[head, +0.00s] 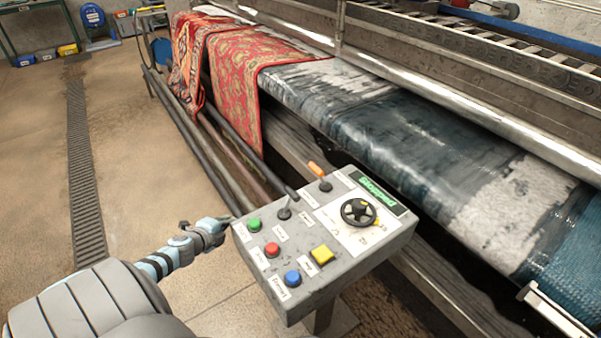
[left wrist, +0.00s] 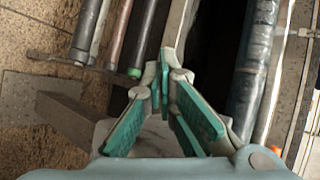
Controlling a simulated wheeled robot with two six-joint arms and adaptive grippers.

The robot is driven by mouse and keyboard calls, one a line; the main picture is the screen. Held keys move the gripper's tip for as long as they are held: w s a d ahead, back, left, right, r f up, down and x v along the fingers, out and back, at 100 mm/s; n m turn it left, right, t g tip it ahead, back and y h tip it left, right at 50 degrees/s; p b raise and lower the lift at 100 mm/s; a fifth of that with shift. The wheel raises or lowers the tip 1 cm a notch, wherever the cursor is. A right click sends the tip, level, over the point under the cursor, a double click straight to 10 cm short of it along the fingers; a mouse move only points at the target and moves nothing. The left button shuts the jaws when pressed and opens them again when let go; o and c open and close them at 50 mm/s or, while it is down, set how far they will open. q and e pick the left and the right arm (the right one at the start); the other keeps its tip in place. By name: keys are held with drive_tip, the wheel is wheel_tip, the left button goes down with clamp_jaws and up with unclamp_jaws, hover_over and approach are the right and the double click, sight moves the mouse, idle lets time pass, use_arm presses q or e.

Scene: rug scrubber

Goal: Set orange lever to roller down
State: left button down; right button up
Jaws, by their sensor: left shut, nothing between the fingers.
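The orange lever (head: 316,169) stands at the back edge of the grey control panel (head: 348,251) in the head view, its orange grip tilted up and to the left. A second, dark lever (head: 286,209) stands to its left and nearer. My left gripper (head: 228,219) is at the left edge of the panel, apart from the orange lever. In the left wrist view its green-padded fingers (left wrist: 165,65) meet at the tips and hold nothing. The levers do not clearly show in the left wrist view. My right gripper is out of view.
The panel carries green (head: 254,224), red (head: 272,249) and blue (head: 292,278) buttons, a yellow square button (head: 321,255), a black dial (head: 358,212) and a display reading "Stopped" (head: 376,192). The scrubber with a red rug (head: 236,75) lies behind. Floor at left is open.

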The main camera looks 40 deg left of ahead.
use_arm(q)
drive_tip(key=w+r+m+t+h, duration=0.1)
drive_tip(key=w+r+m+t, duration=0.1)
drive_tip(key=w+r+m, duration=0.5)
drive_tip(key=w+d+r+m+g+h, duration=0.1)
drive_tip(key=d+r+m+h, duration=0.5)
drive_tip(key=d+r+m, duration=0.6)
drive_tip(key=w+m, duration=0.1)
drive_tip(key=m, duration=0.4)
drive_tip(key=shift+w+d+r+h+p, duration=0.15)
drive_tip(key=shift+d+r+h+p, duration=0.05)
drive_tip(key=shift+r+h+p, duration=0.2)
drive_tip(key=b+x, duration=0.2)
drive_tip(key=x, duration=0.8)
drive_tip(key=shift+f, duration=0.2)
drive_tip(key=shift+a+r, duration=0.1)
